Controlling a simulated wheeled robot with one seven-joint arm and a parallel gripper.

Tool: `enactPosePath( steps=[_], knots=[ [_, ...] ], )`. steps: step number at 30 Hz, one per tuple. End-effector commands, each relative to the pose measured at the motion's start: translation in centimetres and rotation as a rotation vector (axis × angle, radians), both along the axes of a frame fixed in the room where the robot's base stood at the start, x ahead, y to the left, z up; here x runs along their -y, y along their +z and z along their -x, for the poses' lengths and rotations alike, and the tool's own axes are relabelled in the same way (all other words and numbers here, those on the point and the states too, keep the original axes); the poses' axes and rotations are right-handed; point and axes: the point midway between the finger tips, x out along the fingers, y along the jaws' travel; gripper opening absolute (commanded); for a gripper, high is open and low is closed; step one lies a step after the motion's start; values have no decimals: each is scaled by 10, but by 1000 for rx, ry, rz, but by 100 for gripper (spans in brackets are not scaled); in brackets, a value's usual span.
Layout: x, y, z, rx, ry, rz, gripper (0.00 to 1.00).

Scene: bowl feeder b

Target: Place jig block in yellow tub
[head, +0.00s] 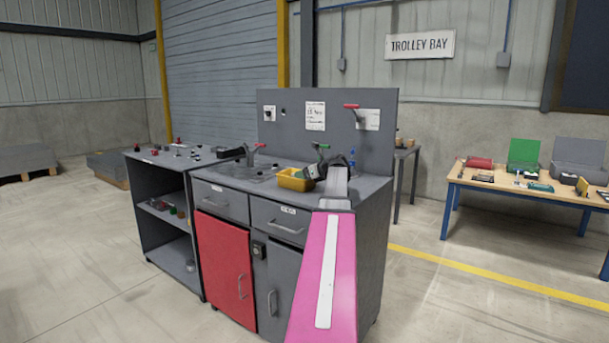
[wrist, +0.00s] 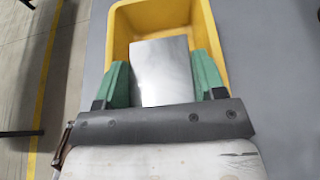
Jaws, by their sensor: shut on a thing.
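The yellow tub (head: 297,180) stands on the grey counter of the workbench. In the wrist view the yellow tub (wrist: 208,20) lies beyond my fingers, its far wall and sides showing. My gripper (wrist: 165,80) has green fingers shut on a plain grey metal block, the jig block (wrist: 162,70). The block overlaps the tub's opening in the wrist view. I cannot tell whether it touches the tub floor. In the head view my gripper (head: 315,170) is at the tub's right side, and the block is too small to make out clearly.
A sink (head: 240,172) with taps is left of the tub. The grey back panel (head: 330,115) rises behind the counter. A low shelf unit (head: 165,205) adjoins at left. A wooden table (head: 520,188) with boxes and tools stands at right. The floor between is open.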

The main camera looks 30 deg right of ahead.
Motion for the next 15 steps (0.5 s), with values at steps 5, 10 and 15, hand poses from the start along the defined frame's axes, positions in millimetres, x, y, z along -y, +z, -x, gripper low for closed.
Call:
enactPosePath(
  steps=[5, 10, 15],
  knots=[
    [-2, -12, 3, -24, 7, 6, 74],
    [-3, -14, 3, -26, 8, 4, 74],
    [-3, -10, 4, -25, 7, 4, 74]
  ],
)
